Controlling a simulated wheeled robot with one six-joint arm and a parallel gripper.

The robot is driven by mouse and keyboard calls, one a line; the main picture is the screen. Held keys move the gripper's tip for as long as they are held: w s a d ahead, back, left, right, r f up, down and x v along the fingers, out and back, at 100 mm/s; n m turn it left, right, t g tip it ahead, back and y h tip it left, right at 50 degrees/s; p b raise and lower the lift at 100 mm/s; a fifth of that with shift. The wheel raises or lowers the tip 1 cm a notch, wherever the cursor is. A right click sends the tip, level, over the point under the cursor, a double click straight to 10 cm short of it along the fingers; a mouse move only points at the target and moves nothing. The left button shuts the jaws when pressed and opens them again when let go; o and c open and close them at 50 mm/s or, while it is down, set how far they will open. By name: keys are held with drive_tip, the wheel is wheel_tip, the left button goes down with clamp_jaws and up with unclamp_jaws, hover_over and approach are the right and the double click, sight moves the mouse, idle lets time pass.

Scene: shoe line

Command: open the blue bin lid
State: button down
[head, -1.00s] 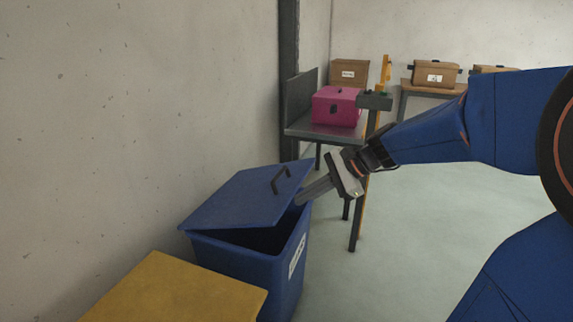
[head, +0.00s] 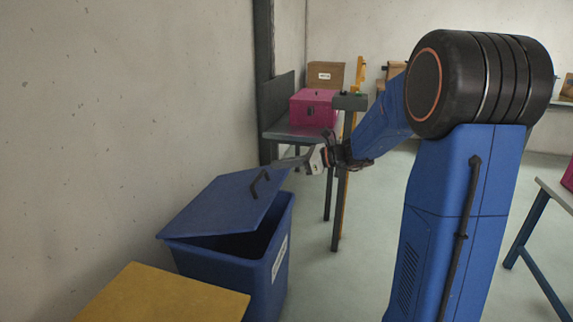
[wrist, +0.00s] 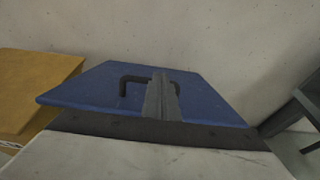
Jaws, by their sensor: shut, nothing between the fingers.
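The blue bin (head: 275,262) stands by the wall, with a white label on its front. Its blue lid (head: 212,208) is partly raised, tilted up along its right edge and low on the wall side, so a dark gap into the bin shows. A black handle (head: 261,183) sits on the lid near its raised edge. My gripper (head: 282,163) is shut and empty at the lid's far right corner, close to the handle. In the wrist view, the shut fingers (wrist: 158,82) overlap the handle (wrist: 124,86) and lid (wrist: 85,92); contact cannot be told.
A yellow box top (head: 160,295) is in front of the bin. Behind it, a grey table (head: 290,131) holds a pink case (head: 313,108), with a post (head: 338,200) nearby. Another table (head: 545,235) stands at right. The floor right of the bin is clear.

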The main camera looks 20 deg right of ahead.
sight(260, 174)
drive_tip(key=shift+x, duration=2.9)
drive_tip(key=shift+w+a+r, duration=0.1)
drive_tip(key=shift+a+r, duration=0.1)
drive_tip(key=shift+r, duration=0.2)
drive_tip(key=shift+w+a+r+g+h, duration=0.15)
drive_tip(key=shift+w+a+r+h, duration=0.15)
drive_tip(key=shift+r, duration=0.25)
drive_tip(key=shift+w+a+r+g+h, duration=0.1)
drive_tip(key=shift+w+a+r+g, duration=0.1)
drive_tip(key=shift+a+r, duration=0.3)
drive_tip(key=shift+d+r, duration=0.1)
drive_tip(key=shift+d, duration=0.15)
